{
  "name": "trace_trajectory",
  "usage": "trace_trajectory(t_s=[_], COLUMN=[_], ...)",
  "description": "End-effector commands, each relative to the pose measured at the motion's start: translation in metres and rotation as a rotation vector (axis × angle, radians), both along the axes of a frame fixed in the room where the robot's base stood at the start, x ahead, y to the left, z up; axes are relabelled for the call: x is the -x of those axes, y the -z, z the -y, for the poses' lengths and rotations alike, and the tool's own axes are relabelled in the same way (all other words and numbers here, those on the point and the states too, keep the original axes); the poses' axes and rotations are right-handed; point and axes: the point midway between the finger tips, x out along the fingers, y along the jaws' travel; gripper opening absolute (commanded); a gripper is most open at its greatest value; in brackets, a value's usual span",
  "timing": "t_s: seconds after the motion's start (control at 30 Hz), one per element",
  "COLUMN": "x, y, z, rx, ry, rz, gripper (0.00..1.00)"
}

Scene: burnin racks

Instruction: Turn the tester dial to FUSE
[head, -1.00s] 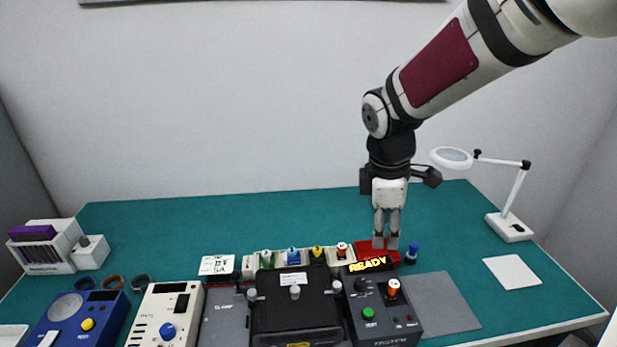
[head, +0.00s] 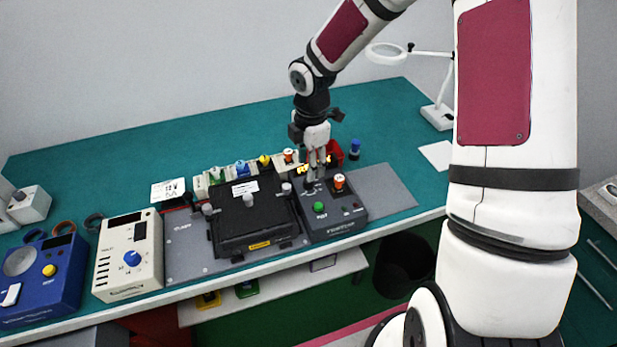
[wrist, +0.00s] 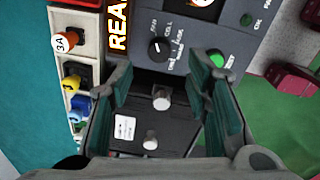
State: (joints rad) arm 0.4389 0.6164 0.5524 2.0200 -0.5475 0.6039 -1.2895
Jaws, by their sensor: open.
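The tester (head: 335,222) is a dark grey box near the bench's front edge, and its tilted display is lit yellow. In the wrist view the tester (wrist: 225,35) shows its display reading "REA", cut off by the frame edge. The dial (wrist: 158,48) is a small black knob with a pale mark and small white lettering around it. I cannot read clearly which label the mark points at. My gripper (head: 316,172) points down above the tester. In the wrist view my gripper (wrist: 165,80) is open and empty, and the dial lies just beyond and between its fingertips.
A green button (wrist: 217,60) and an orange-topped cap (head: 339,181) are on the tester near the dial. A black fixture with grey knobs (head: 248,215) adjoins its left. A row of coloured caps (head: 240,168) and a red bin (head: 335,154) stand behind.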

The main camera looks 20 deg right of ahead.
Motion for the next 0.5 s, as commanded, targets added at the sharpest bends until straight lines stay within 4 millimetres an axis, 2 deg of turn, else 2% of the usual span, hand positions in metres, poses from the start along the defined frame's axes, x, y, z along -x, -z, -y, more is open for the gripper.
trace_trajectory(t_s=[0.03,0.2,0.33,0.5], x=[0.001,0.000,-0.001,-0.002], y=[0.011,0.039,0.052,0.060], z=[-0.001,-0.002,-0.001,-0.001], rx=[-0.001,-0.001,-0.001,0.000], ry=[-0.002,-0.001,0.000,0.001], rz=[-0.004,-0.003,-0.002,-0.001], gripper=[0.44,0.44,0.44,0.44])
